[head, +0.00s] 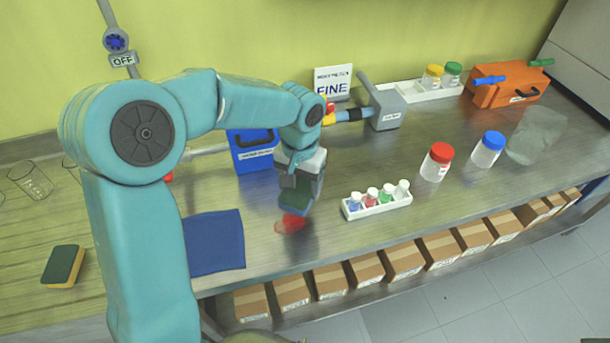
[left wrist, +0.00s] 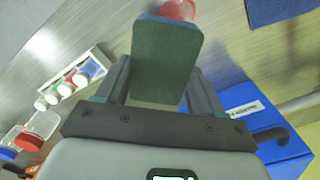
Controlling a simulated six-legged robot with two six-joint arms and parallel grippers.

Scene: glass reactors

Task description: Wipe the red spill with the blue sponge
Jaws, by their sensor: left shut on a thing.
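My left gripper (head: 300,172) is shut on the blue sponge (head: 294,202), which shows a dark green face in the left wrist view (left wrist: 165,60). The sponge hangs from the jaws, just above and behind the red spill (head: 289,224) in the head view. The spill is a small red patch on the metal bench, and part of it also shows past the sponge's far edge in the left wrist view (left wrist: 180,8). I cannot tell whether the sponge touches the bench. My right gripper is not in view.
A blue cloth (head: 215,243) lies left of the spill. A white rack (head: 377,202) of small bottles stands to its right. A blue box (head: 253,152) is behind. A yellow-green sponge (head: 63,267) lies far left. A red-lidded jar (head: 437,162) stands further right.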

